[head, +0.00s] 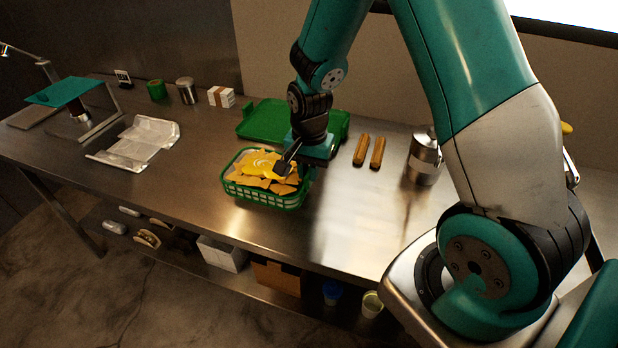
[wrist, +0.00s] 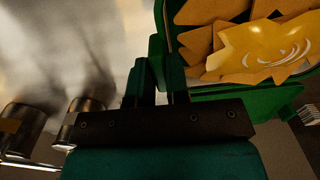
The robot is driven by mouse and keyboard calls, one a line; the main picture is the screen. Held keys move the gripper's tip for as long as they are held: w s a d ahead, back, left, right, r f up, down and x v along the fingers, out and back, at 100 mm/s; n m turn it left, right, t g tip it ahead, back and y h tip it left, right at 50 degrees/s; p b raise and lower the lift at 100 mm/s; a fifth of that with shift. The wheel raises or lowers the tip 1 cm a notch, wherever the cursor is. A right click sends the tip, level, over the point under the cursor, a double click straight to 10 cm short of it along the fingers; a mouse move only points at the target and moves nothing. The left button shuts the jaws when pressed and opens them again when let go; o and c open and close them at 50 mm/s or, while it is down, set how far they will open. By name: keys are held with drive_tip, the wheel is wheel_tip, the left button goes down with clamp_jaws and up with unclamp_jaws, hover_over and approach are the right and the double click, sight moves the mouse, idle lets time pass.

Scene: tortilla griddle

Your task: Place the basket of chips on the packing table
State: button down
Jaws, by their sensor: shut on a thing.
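The basket of chips (head: 262,194) is a green lattice basket filled with orange chips and topped with yellow sauce. In the head view it is on or just above the steel table (head: 190,205), near its front edge; I cannot tell whether it touches. My gripper (head: 285,165) reaches its right rear rim from above. In the wrist view my gripper (wrist: 163,68) is shut on the rim at the left side of the basket (wrist: 168,50). The chips and sauce (wrist: 262,45) fill the right of that view.
A green tray or lid (head: 265,120) lies behind the basket. A shelf below holds a white box (head: 222,253) and a brown box (head: 276,277).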

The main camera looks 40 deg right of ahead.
drive_tip(key=shift+f, duration=1.6)
drive_tip(key=shift+f, duration=0.2)
drive_tip(key=c, duration=1.1)
unclamp_jaws()
drive_tip(key=shift+r, duration=0.2)
